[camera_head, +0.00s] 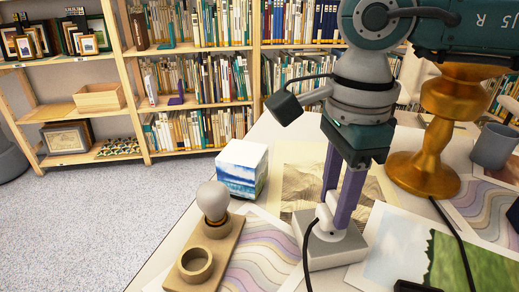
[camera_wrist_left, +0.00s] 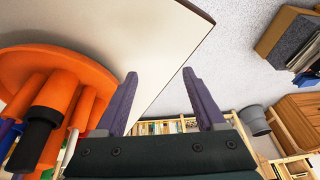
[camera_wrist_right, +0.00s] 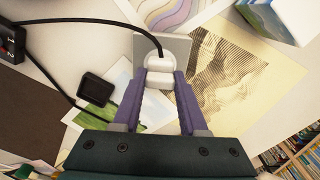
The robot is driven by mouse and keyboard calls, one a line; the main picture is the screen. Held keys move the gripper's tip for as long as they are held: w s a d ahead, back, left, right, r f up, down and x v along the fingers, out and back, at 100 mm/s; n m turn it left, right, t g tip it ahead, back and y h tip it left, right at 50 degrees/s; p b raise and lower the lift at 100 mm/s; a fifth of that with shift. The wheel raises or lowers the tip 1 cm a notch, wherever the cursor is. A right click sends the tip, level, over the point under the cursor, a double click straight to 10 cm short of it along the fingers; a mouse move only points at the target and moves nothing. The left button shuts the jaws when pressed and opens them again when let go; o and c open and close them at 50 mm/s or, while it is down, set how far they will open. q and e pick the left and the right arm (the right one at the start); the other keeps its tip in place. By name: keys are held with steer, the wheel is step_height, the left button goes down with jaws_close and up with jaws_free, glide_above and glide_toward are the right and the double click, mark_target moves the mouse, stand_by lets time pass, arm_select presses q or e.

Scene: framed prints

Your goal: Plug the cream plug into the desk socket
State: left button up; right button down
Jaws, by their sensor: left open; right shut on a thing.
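The cream plug (camera_head: 325,223), with a black cord, stands between the purple fingers of my right gripper (camera_head: 338,205), which is shut on it. The plug also shows in the right wrist view (camera_wrist_right: 159,72), at the tips of my right gripper (camera_wrist_right: 160,88). The desk socket (camera_head: 338,252) is a light grey block on the table directly under the plug, and part of it shows in the right wrist view (camera_wrist_right: 178,48). The plug's lower end meets the block's top; I cannot tell how far its pins are in. My left gripper (camera_wrist_left: 160,85) is open and empty, off the head view.
A wooden holder with a bulb (camera_head: 213,203) and a white-blue box (camera_head: 242,168) stand left of the socket. A gold stand (camera_head: 437,140) and grey cup (camera_head: 493,147) stand right. Prints cover the table. An orange holder (camera_wrist_left: 50,90) is near my left gripper.

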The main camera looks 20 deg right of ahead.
mark_target(337, 197)
arm_select(q)
steer(key=shift+d+f, duration=0.1)
steer(key=shift+f, duration=0.15)
arm_select(e)
steer(key=shift+f, duration=0.2)
stand_by(0.3)
arm_select(q)
steer(key=shift+f+b, duration=0.35)
steer(key=shift+b, duration=0.25)
arm_select(e)
steer(key=shift+f, duration=0.4)
steer(key=shift+c, duration=1.8)
jaws_free()
arm_select(q)
steer(key=shift+r+p, duration=0.75)
steer(key=shift+p, duration=0.05)
arm_select(e)
step_height(337, 197, up, 10)
